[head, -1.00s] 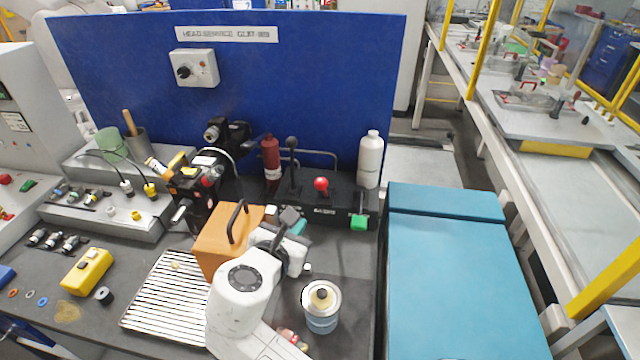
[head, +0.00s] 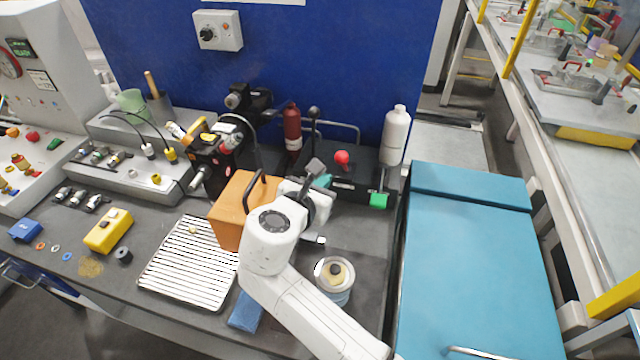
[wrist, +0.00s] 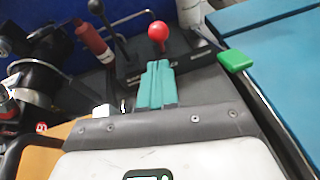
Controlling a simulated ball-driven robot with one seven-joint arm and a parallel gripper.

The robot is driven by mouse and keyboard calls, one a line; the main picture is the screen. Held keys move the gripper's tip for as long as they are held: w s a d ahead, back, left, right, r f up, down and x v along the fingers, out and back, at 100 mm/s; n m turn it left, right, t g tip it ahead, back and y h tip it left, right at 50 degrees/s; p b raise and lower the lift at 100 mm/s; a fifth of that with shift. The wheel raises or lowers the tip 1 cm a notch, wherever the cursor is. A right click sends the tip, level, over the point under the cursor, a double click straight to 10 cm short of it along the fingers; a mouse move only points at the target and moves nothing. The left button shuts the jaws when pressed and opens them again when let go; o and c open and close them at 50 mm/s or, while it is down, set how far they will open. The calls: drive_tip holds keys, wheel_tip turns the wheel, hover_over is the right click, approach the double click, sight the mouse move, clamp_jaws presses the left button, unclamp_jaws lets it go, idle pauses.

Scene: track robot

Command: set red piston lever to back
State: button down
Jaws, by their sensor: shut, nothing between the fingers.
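The red piston lever shows as a red ball knob (head: 342,157) on a short stalk on a dark control box (head: 350,187) at the back of the bench. In the wrist view the red knob (wrist: 158,31) stands just beyond my fingertips and a little above them in the picture. My gripper (wrist: 158,68), with teal fingers, is shut and empty, and a gap shows between it and the knob. In the head view my gripper (head: 322,181) is partly hidden by my wrist, left of and in front of the lever.
A black-knobbed lever (head: 314,113) stands left of the red one, and a green-tipped lever (head: 378,199) stands right. A white bottle (head: 395,135) and a red bottle (head: 291,125) are behind. An orange box (head: 231,205) and a round tin (head: 333,285) flank my arm.

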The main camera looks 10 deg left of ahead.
sight(344, 162)
drive_tip(key=b+x, duration=0.5)
drive_tip(key=x, duration=0.1)
drive_tip(key=shift+w+f, duration=0.2)
drive_tip(key=shift+w, duration=0.05)
drive_tip(key=shift+w+r, duration=0.1)
